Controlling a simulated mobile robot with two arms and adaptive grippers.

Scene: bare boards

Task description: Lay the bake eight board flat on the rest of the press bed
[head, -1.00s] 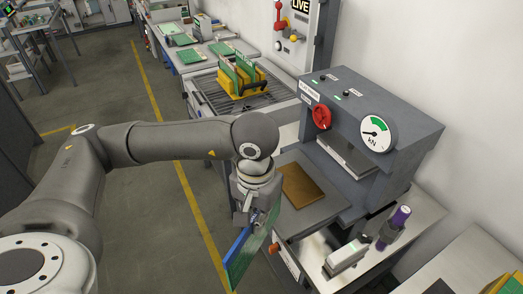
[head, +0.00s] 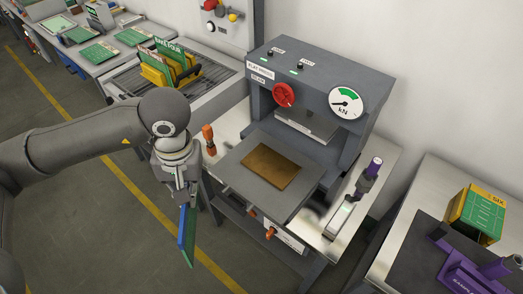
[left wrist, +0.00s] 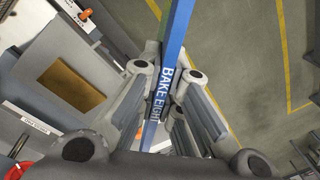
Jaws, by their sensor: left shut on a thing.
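The bake eight board (head: 187,240) hangs on edge below my left gripper (head: 181,198) in the head view, green on one face with a blue edge. In the left wrist view its blue edge, lettered BAKE EIGHT (left wrist: 167,90), runs between the fingers of my left gripper (left wrist: 163,95), which is shut on it. The press bed (head: 235,170) is a grey plate to the right of the board. A brown rectangular rest (head: 270,167) lies on the bed, and nothing is on it. My right gripper is not in view.
The grey press (head: 345,70) stands behind the bed, with a red knob (head: 284,95) and a dial. An orange-handled lever (head: 209,138) stands at the bed's left. A purple-topped tool (head: 370,175) stands to the right. Yellow racks with boards (head: 165,65) stand behind.

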